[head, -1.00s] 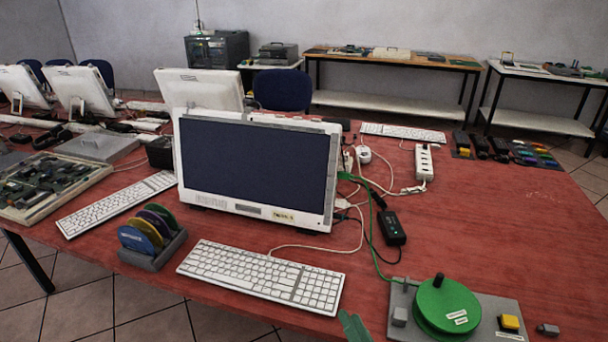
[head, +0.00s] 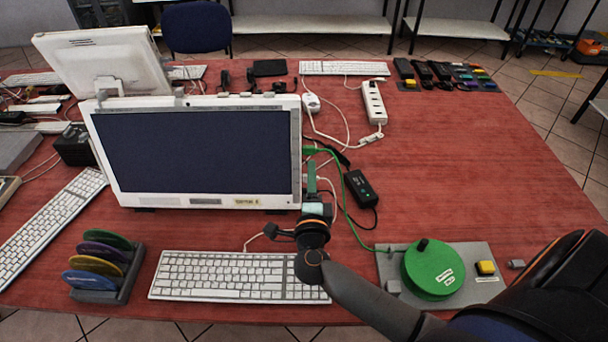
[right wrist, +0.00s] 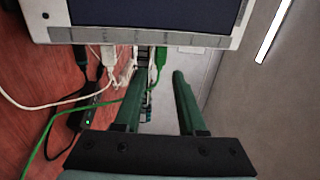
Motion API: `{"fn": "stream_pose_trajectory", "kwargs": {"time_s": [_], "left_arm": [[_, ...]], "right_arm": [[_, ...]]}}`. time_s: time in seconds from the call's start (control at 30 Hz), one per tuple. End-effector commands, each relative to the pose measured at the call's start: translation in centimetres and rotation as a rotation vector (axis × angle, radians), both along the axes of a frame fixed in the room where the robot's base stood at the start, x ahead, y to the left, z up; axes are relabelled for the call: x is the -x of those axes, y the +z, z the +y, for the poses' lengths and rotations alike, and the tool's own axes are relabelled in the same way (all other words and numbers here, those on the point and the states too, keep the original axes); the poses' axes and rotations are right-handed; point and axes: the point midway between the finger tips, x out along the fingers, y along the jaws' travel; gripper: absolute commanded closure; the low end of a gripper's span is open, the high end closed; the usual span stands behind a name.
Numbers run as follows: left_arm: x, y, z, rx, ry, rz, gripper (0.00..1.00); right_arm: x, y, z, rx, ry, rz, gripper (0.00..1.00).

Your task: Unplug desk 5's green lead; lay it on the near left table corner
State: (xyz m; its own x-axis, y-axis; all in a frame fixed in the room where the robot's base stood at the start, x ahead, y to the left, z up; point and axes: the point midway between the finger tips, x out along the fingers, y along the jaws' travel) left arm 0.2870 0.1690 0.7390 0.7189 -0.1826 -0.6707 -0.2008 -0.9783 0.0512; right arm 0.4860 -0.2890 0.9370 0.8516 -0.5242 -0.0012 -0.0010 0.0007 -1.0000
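The green lead (head: 345,205) runs from the right side of the white-framed monitor (head: 195,155) along the red table to a green reel (head: 433,270). Its green plug end (right wrist: 160,57) shows beside the monitor's edge in the right wrist view. My right gripper (head: 313,178) is at the monitor's lower right edge, above the keyboard. In the right wrist view its two green fingers (right wrist: 160,76) stand apart with nothing clamped; the plug appears in line with the gap, beyond the tips. My left gripper is not in view.
White cables (right wrist: 50,108) and a black adapter (head: 361,188) lie close to the green lead. A keyboard (head: 235,276) and a disc rack (head: 125,280) stand in front of the monitor. A power strip (head: 373,103) lies behind. The table's right part (head: 500,180) is clear.

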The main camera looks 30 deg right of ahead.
Motion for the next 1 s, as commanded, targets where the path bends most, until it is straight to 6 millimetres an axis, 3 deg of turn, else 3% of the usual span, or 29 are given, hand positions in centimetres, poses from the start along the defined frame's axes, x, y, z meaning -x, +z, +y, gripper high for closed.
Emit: {"fn": "stream_pose_trajectory", "kwargs": {"time_s": [0.33, 0.5, 1.0], "left_arm": [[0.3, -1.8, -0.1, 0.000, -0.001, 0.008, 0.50], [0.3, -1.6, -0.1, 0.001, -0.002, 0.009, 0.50], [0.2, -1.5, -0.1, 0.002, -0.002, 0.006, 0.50]], "right_arm": [[-3.5, -0.1, -2.2, 0.001, 0.001, -0.004, 0.60], [-4.9, 0.1, -3.0, 0.002, 0.001, -0.002, 0.60], [-5.9, 0.1, -3.6, 0.000, 0.002, -0.001, 0.60]]}}
